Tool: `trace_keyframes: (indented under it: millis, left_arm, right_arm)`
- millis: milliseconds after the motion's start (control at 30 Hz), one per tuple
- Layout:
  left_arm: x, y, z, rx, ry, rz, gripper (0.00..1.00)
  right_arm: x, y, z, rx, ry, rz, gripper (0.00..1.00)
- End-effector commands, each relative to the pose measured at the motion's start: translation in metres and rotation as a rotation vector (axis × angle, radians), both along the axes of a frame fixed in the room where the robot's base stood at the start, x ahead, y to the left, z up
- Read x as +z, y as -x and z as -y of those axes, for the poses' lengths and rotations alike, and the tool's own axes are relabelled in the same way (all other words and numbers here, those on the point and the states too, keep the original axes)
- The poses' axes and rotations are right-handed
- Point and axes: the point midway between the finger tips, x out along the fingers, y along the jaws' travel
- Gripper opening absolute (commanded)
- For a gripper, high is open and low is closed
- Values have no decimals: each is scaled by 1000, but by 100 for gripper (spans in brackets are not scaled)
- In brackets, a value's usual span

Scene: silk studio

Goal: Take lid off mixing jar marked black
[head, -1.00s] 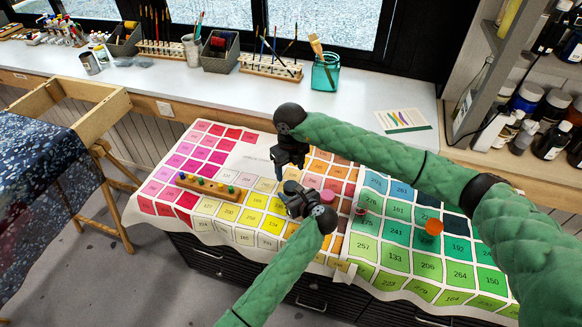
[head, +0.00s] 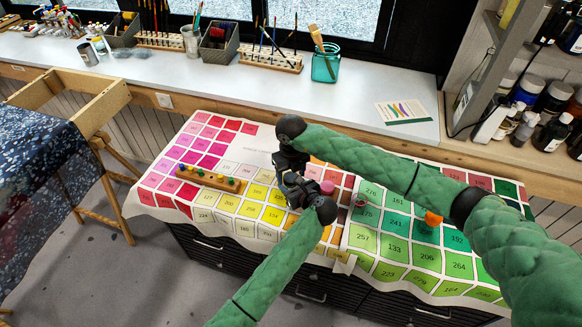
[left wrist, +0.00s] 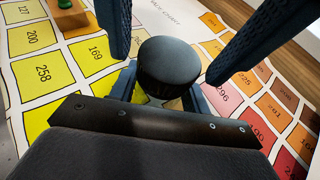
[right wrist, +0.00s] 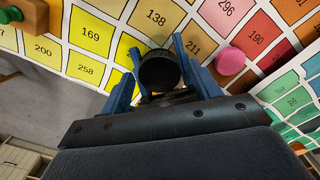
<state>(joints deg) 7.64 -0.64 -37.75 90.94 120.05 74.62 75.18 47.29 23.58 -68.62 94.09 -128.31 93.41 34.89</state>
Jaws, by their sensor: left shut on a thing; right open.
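The mixing jar with the black lid (left wrist: 169,66) stands on the colour chart; its body is mostly hidden below the lid. The lid also shows in the right wrist view (right wrist: 160,71). In the head view my grippers hide the jar. My left gripper (head: 294,184) comes from the front and is shut on the jar, one finger on each side. My right gripper (head: 284,163) comes from behind and is open. Its two fingers stand wide apart to either side of the lid, in the left wrist view high and close to the camera. I cannot tell if they touch the lid.
A wooden block with coloured pegs (head: 210,179) lies to the left. The white counter (head: 215,80) runs behind.

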Motion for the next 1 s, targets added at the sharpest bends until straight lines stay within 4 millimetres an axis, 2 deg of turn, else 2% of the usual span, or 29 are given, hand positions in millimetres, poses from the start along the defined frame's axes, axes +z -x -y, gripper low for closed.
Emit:
trace_keyframes:
  millis: [300,533,767,1000]
  left_arm:
    - [0,0,0,0,0,0,0]
    - [0,0,0,0,0,0,0]
    - [0,0,0,0,0,0,0]
    - [0,0,0,0,0,0,0]
  right_arm:
    - [-4,0,0,1,0,0,61]
    - [-4,0,0,1,0,0,17]
    - [-3,0,0,45,2,1,17]
    - [-2,-1,0,365,2,1,17]
